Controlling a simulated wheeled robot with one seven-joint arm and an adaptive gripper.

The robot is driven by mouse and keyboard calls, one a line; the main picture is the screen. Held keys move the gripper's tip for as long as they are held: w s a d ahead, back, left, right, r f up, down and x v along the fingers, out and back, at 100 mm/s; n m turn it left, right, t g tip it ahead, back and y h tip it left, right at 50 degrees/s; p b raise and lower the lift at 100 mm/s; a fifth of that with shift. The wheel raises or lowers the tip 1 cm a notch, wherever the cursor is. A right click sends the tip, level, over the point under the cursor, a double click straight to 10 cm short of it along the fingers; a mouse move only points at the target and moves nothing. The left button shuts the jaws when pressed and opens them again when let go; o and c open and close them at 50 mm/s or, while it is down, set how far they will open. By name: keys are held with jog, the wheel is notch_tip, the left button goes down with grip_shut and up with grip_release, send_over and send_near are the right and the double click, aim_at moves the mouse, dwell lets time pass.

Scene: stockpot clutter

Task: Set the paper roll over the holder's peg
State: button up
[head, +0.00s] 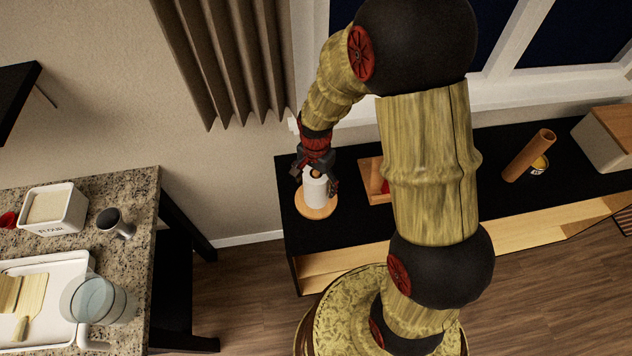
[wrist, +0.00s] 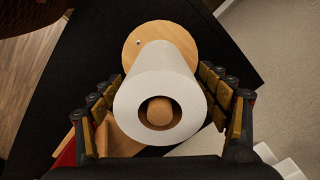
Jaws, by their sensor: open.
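The white paper roll (head: 315,189) stands upright on the holder's round wooden base (head: 316,208) on the black cabinet top. In the wrist view the roll (wrist: 152,75) fills the middle, and the holder's peg (wrist: 159,111) shows inside its core, so the roll is around the peg. The base (wrist: 187,42) shows beyond the roll's far end. My gripper (head: 319,180) is at the roll's upper part. In the wrist view its fingers (wrist: 168,110) are open, one on each side of the roll, with small gaps visible.
A wooden tray or box (head: 375,195) with something red is just right of the holder. A brown cylinder (head: 529,155), a small yellow tin (head: 540,165) and a pale box (head: 606,140) stand farther right. A granite counter (head: 141,215) with kitchenware is at left.

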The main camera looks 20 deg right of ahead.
notch_tip(320, 180, up, 12)
jog(key=shift+r+p, duration=0.25)
jog(key=shift+p, duration=1)
jog(key=s+r+n+t, duration=0.2)
jog(key=s+r+n, duration=0.3)
jog(key=s+r, duration=0.3)
jog(key=s+r+n+t, duration=0.3)
jog(key=s+r+n, duration=0.3)
jog(key=r, duration=0.6)
jog(key=shift+s+r+t, duration=0.3)
jog(key=shift+s+r, duration=0.1)
jog(key=shift+s, duration=0.85)
notch_tip(320, 180, down, 4)
jog(key=b, duration=0.3)
jog(key=shift+r+b, duration=0.2)
jog(key=shift+b, duration=0.1)
